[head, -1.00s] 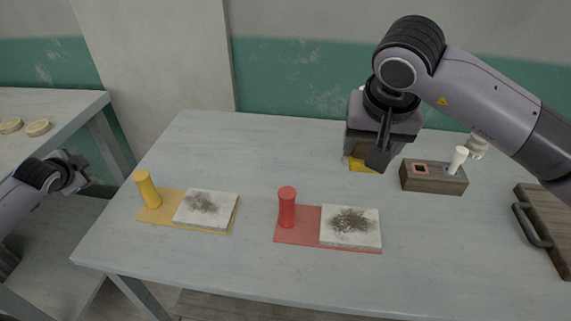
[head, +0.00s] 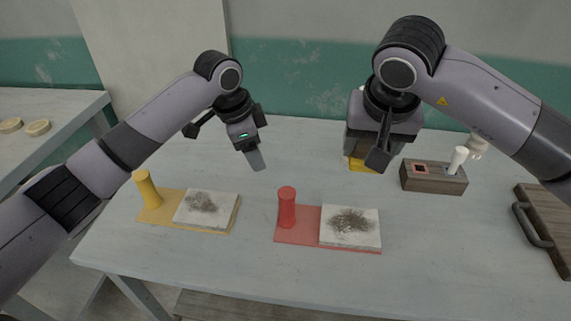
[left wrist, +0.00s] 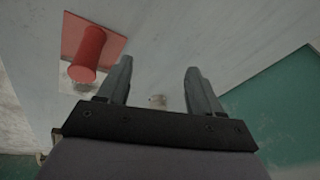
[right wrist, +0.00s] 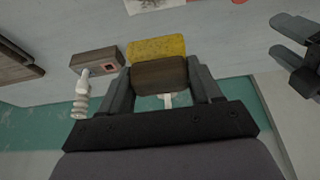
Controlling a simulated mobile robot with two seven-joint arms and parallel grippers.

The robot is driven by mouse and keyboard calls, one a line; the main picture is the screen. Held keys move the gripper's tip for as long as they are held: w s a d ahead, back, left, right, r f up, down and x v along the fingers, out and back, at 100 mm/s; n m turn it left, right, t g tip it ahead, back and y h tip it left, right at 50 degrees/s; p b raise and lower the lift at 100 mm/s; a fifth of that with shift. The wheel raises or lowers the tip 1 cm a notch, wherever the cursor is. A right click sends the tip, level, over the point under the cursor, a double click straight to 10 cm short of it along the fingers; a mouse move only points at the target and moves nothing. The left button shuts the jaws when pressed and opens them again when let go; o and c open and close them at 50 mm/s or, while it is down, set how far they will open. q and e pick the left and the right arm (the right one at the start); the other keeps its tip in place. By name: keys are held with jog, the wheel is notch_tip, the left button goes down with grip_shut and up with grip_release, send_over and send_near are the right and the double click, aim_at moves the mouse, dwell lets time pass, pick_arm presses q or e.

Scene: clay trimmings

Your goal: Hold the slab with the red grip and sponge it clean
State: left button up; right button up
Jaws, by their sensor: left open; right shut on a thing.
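The red grip (head: 287,208) is an upright cylinder on a red board (head: 298,238); it also shows in the left wrist view (left wrist: 88,52). A pale slab (head: 350,239) with a dark smudge lies on that board, right of the grip. My left gripper (head: 256,162) is open and empty, above the table behind and left of the red grip; both fingers show in the left wrist view (left wrist: 156,72). My right gripper (right wrist: 160,78) is shut on the brown block of a yellow sponge (right wrist: 158,48), behind the slab. I cannot tell whether the sponge touches the table.
A yellow grip (head: 147,190) stands on a yellow board (head: 175,217) with another smudged slab (head: 205,212), at left. A wooden block (head: 425,180) with two square openings and a white-handled tool (head: 457,160) is at right. A board with a dark handle (head: 532,226) lies far right.

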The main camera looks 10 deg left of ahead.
aim_at(285, 209)
pick_arm(q)
jog(key=s+d+m, duration=0.1)
jog(key=s+d, duration=0.1)
jog(key=s+d+r+m+g+y, duration=0.1)
jog(key=s+d+m, duration=0.1)
jog(key=d, duration=0.1)
jog(key=s+d+r+m+g, duration=0.1)
jog(key=s+d, duration=0.1)
jog(key=shift+s+d+r+y, duration=0.1)
jog(key=shift+s+d+y, duration=0.25)
jog(key=shift+d+y, duration=0.05)
jog(key=shift+s+d+m+g, duration=0.1)
jog(key=shift+s+m+g, duration=0.05)
jog(key=shift+m+g, duration=0.15)
notch_tip(285, 209, down, 12)
jog(key=shift+r, duration=0.1)
grip_shut()
